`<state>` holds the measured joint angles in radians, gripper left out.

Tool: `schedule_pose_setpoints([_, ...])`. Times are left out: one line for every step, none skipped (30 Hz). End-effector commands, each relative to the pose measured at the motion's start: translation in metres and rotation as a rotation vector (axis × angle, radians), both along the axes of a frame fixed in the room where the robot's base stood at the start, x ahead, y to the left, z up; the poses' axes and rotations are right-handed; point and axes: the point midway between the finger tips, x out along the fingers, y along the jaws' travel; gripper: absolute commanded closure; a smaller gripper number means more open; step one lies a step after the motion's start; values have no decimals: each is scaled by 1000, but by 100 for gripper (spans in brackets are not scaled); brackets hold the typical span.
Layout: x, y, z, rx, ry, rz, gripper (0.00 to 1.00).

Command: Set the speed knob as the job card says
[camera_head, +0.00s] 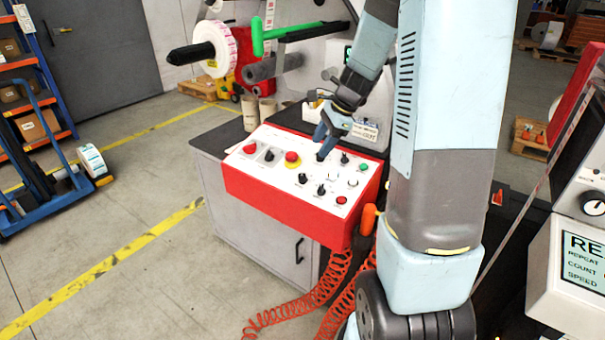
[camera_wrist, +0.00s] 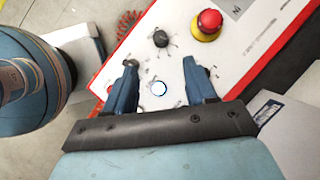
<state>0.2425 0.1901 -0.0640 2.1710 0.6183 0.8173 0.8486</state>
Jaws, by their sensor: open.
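The control panel (camera_head: 240,182) is a red box with a sloped white face. My gripper (camera_head: 322,143) is open above the back of the panel.
A small printed card (camera_head: 366,131) behind the panel is unreadable. Orange coiled hoses (camera_head: 325,285) hang in front.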

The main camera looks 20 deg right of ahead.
Motion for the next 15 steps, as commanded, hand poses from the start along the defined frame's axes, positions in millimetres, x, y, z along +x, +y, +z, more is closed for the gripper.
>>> schedule_pose_setpoints([1, 3, -8, 0, 2, 2, 44])
schedule_pose_setpoints([1, 5, -12, 0, 3, 2, 44])
schedule_pose_setpoints([2, 7, -18, 0, 4, 2, 44])
schedule_pose_setpoints([3, 10, -24, 1, 5, 2, 44])
schedule_pose_setpoints([4, 12, -28, 1, 5, 2, 44])
schedule_pose_setpoints([6, 14, -35, 0, 3, 3, 44])
schedule_pose_setpoints([6, 17, -39, 0, 4, 4, 44])
schedule_pose_setpoints([8, 18, -44, 1, 3, 3, 44])
schedule_pose_setpoints([9, 21, -50, 0, 3, 2, 44])
schedule_pose_setpoints([10, 23, -55, 0, 3, 3, 44])
schedule_pose_setpoints([11, 25, -60, 0, 3, 3, 44])
schedule_pose_setpoints([12, 28, -67, 0, 4, 4, 44])
schedule_pose_setpoints([13, 30, -71, 0, 4, 4, 44])
schedule_pose_setpoints([14, 31, -76, 0, 3, 3, 44])
schedule_pose_setpoints([15, 34, -82, 1, 3, 3, 44])
